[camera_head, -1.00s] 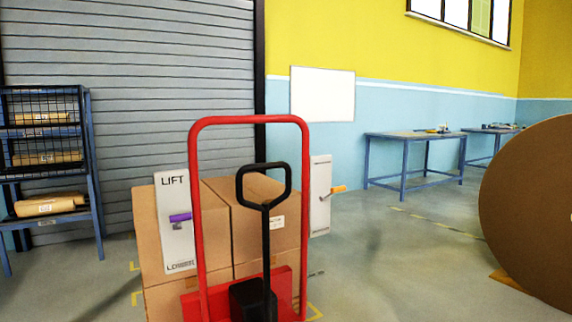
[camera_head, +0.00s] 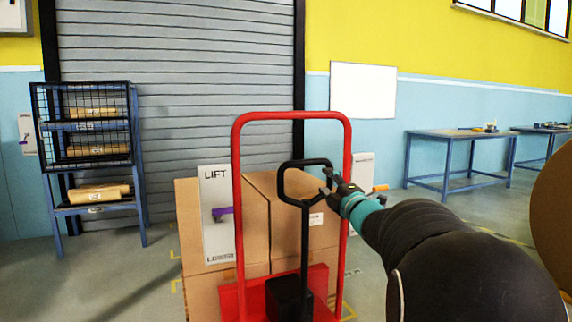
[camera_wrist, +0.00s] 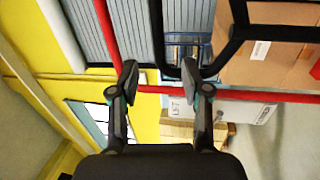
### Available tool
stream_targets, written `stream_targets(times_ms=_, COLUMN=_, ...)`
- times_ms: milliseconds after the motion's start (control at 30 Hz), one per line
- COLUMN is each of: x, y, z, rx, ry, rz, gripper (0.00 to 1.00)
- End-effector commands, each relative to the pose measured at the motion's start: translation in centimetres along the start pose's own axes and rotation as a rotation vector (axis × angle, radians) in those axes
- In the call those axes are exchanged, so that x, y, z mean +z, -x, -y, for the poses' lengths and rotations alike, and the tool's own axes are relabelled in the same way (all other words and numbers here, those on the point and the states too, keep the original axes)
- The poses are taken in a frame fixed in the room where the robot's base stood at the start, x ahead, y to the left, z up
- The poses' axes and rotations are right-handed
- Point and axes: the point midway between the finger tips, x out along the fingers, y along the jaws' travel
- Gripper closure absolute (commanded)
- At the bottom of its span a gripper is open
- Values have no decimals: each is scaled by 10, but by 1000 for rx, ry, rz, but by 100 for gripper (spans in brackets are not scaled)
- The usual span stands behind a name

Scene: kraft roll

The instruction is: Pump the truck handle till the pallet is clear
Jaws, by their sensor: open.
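The pallet truck has a red hoop frame (camera_head: 237,200) and a black pump handle with a loop grip (camera_head: 302,163), standing upright in front of stacked cartons (camera_head: 259,190). My gripper (camera_head: 327,180) is open beside the right side of the loop in the head view; I cannot tell whether it touches. A white LIFT panel (camera_head: 217,240) with a purple lever (camera_head: 222,213) stands left. The pallet's underside is hidden.
A second white panel with an orange lever (camera_head: 380,188) is partly behind my arm. A blue rack (camera_head: 140,170) stands at left, a workbench (camera_head: 450,134) at right, and a large brown roll (camera_head: 556,215) at the right edge. Floor left of the truck is clear.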

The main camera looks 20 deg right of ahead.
Motion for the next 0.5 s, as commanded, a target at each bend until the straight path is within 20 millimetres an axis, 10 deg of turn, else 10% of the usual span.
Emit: stream_targets(times_ms=500, x=0, y=-63, z=-2, rx=18, ry=36, rz=-32, gripper=53)
